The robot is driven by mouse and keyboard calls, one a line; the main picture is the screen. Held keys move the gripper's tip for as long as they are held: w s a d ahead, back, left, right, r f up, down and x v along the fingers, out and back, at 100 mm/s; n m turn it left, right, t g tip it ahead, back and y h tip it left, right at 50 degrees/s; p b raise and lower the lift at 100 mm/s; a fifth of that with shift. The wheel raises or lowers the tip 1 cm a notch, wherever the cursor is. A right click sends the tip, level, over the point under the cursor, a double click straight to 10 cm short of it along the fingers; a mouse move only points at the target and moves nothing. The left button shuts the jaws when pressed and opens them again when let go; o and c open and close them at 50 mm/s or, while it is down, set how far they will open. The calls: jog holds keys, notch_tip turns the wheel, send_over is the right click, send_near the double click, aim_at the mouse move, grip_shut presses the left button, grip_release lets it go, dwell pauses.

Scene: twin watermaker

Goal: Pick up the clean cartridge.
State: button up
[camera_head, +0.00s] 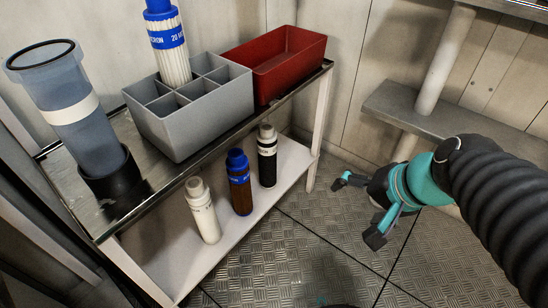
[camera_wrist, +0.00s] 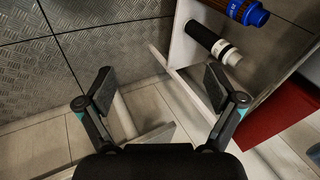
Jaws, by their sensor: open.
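A white pleated cartridge (camera_head: 172,55) with blue bands and a blue cap, marked "20 MICRON", stands upright in the grey divided bin (camera_head: 190,128) on the upper shelf. It looks clean. A brown, dirty-looking cartridge (camera_head: 239,182) with blue ends stands on the lower shelf; its blue end (camera_wrist: 248,12) shows at the top of the wrist view. My gripper (camera_head: 358,208) is open and empty, right of the shelf unit and apart from the cartridges. In the wrist view my gripper (camera_wrist: 160,82) has its fingers spread wide with nothing between them.
A clear housing (camera_head: 75,108) stands in a black base at the upper shelf's left. A red bin (camera_head: 275,62) sits at its right end. A white cartridge (camera_head: 203,212) and a black one (camera_head: 267,158) stand on the lower shelf. A grey ledge (camera_head: 440,115) juts out at right.

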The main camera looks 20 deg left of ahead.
jog(key=w+a+f+m+g+y, duration=0.1)
jog(key=w+a+m+y, duration=0.35)
jog(key=a, duration=0.45)
jog(key=m+t+p, duration=0.2)
jog(key=m+t, duration=0.2)
jog(key=m, duration=1.3)
send_near(272, 154)
jog(key=shift+y, duration=0.45)
jog(key=x, duration=0.5)
jog(key=b+x, duration=0.1)
jog(key=x, duration=0.1)
jog(key=shift+w+d+f, duration=0.15)
jog(key=shift+w+f, duration=0.05)
jog(key=shift+f, duration=0.15)
jog(key=shift+x, duration=3.1)
jog(key=shift+w+d, duration=0.15)
jog(key=shift+c, duration=0.3)
jog(key=c, duration=1.5)
